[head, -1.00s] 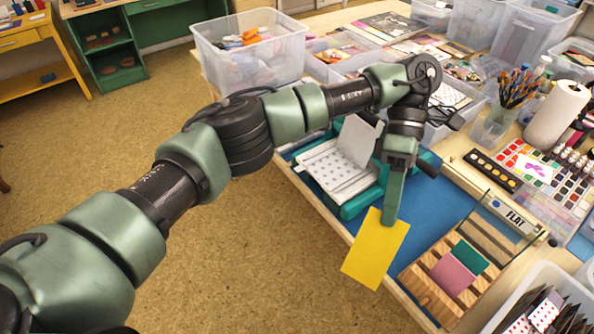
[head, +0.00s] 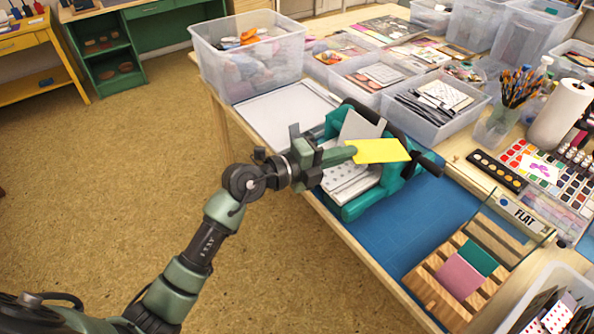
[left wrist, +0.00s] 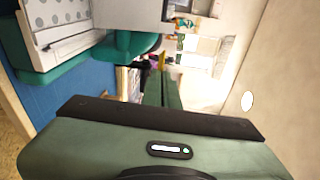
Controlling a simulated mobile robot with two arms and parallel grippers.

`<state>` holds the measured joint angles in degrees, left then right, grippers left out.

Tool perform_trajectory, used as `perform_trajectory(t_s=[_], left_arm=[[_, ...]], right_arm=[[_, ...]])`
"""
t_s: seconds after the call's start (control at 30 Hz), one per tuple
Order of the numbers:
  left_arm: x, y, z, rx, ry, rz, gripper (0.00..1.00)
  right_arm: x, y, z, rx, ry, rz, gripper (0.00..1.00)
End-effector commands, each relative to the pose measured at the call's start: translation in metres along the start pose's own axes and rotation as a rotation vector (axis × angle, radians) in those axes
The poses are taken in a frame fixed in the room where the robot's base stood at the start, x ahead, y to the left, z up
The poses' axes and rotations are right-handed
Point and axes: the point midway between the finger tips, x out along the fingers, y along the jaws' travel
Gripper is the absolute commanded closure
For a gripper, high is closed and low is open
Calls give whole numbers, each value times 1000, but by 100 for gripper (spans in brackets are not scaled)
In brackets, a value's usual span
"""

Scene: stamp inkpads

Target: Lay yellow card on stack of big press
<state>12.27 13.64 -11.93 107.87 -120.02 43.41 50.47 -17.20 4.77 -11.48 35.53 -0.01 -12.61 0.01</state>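The yellow card (head: 384,150) is pinched at its left end by my left gripper (head: 350,155). It extends to the right, in front of the big press in the head view. The big press (head: 357,211) is a teal frame with a dark handle at its right side. A stack of white sheets (head: 343,183), the top one dotted, lies on its bed, partly hidden by my gripper. The card appears to be above the press, apart from the stack. The press also shows at the upper left of the left wrist view (left wrist: 40,72). My right gripper is not seen.
A wooden slotted rack (head: 425,282) holds a pink and a green card at the lower right, near a FLAT sign (head: 520,214). Clear bins (head: 250,75) stand behind the press. The blue mat (head: 420,230) is bare between press and rack.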

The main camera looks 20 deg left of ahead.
Motion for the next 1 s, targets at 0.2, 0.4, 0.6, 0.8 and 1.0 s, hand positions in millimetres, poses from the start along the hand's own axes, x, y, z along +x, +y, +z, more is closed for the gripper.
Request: perform_trajectory(t_s=[0.2,0.4,0.6,0.8,1.0], left_arm=[[-45,68,55,-56,-285,-89,100],[-64,88,72,-56,-372,-121,100],[-66,89,73,-57,-378,-125,100],[-66,88,73,-57,-378,-124,100],[-68,97,73,-58,-381,-124,100]], right_arm=[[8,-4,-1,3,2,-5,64],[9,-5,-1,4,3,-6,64],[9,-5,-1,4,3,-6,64],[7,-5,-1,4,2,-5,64],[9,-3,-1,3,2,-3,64]])
